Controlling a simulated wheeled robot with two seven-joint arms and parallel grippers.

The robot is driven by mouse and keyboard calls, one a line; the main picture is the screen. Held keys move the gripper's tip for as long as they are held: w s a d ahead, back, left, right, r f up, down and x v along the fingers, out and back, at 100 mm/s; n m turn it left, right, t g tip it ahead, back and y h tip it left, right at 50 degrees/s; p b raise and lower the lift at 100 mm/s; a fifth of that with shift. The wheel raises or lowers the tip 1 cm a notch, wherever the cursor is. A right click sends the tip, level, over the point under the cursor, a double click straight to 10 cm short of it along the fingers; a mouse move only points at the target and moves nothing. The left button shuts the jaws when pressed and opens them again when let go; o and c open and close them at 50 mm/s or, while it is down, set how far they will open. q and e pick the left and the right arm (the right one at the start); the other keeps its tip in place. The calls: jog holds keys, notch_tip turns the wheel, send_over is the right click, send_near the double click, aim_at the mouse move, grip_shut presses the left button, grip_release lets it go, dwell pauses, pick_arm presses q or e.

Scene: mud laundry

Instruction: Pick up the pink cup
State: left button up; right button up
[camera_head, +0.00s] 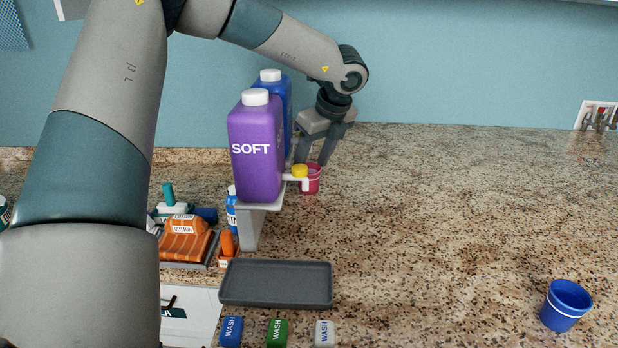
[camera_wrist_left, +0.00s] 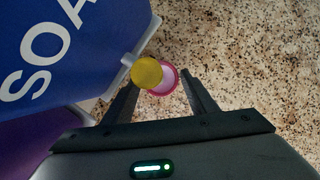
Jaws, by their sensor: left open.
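The pink cup (camera_head: 313,180) stands on the granite counter, just right of the purple SOFT bottle and partly hidden behind its yellow-capped spout. My left gripper (camera_head: 318,160) points down above and around the cup, with its fingers apart. In the left wrist view the pink cup (camera_wrist_left: 165,79) shows between the two open fingers (camera_wrist_left: 160,90), nearer their tips. The yellow cap (camera_wrist_left: 146,72) covers part of the cup's rim there. Whether the fingers touch the cup cannot be told. My right gripper is not in view.
The purple SOFT bottle (camera_head: 257,150) and a blue bottle (camera_head: 271,84) stand on a raised stand (camera_head: 250,225) close to the gripper. A dark tray (camera_head: 276,284) lies in front. A blue cup (camera_head: 566,305) stands at right. The counter between is clear.

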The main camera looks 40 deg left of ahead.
pick_arm(q)
jog(key=shift+p+x, duration=0.45)
jog(key=shift+x, duration=0.55)
jog(key=shift+a+f, duration=0.15)
jog(key=shift+f, duration=0.35)
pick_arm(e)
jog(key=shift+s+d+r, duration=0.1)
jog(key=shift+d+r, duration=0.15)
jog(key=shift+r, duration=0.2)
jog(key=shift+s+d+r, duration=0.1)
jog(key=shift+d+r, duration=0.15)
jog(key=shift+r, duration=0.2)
pick_arm(q)
jog(key=c, duration=0.9)
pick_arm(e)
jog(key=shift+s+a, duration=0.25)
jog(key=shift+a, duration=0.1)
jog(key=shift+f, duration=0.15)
